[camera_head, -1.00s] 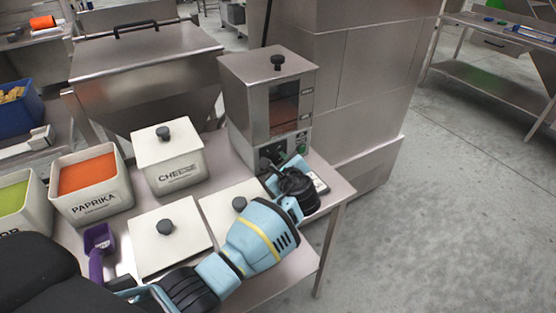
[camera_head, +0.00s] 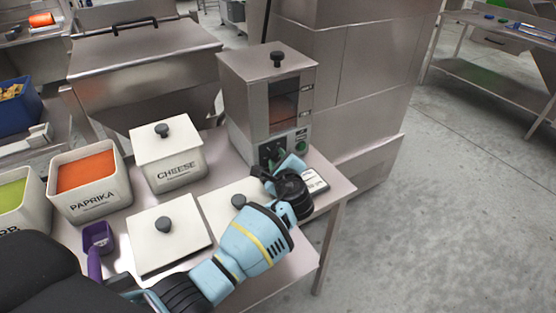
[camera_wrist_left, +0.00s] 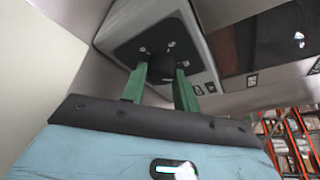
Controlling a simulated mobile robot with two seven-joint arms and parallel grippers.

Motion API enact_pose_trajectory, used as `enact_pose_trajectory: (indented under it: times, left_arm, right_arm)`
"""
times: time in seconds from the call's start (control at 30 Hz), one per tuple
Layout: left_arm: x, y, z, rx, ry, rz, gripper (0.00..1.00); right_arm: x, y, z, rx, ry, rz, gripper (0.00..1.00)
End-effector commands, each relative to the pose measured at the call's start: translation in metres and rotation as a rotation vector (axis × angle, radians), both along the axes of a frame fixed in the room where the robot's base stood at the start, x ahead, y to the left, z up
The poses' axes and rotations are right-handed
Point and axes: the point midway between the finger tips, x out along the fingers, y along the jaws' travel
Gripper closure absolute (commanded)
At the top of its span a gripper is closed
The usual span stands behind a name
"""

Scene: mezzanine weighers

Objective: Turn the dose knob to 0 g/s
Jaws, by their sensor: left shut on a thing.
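The steel dispenser (camera_head: 245,105) stands at the back right of the table, with a window, a lid knob and a dark control panel low on its front. In the left wrist view, the dark dose knob (camera_wrist_left: 163,66) sits on the dark panel (camera_wrist_left: 140,46) with small white marks around it. My left gripper (camera_wrist_left: 160,78) has its green fingers on either side of the knob, shut on it. In the head view, the gripper (camera_head: 268,168) is at the panel, and my wrist partly hides it. The knob's pointer and the numbers cannot be read. My right gripper is not in view.
Left of the dispenser are a lidded cheese bin (camera_head: 170,165), an open paprika bin (camera_head: 92,200), a flat lidded bin (camera_head: 168,245) and a purple scoop (camera_head: 97,240). A small pale display unit (camera_head: 314,181) lies right of my wrist. The floor at right is clear.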

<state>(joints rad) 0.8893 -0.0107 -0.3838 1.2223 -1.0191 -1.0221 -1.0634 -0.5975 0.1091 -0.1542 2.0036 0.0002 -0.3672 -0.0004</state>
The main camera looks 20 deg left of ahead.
Motion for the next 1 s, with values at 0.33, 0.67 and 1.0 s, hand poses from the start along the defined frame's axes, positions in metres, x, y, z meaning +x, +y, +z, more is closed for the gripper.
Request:
enact_pose_trajectory:
  times: [0.33, 0.67, 1.0]
  left_arm:
    - [0.000, 0.000, 0.000, 0.001, 0.001, 0.000, 0.48]
    - [-0.015, -0.011, 0.006, 0.001, 0.000, -0.002, 0.48]
    - [-0.055, -0.038, 0.018, 0.000, -0.001, -0.001, 0.48]
  right_arm:
    - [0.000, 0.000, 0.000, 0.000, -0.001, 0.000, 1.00]
    - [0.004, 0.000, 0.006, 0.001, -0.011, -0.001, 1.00]
    - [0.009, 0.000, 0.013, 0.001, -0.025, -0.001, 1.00]
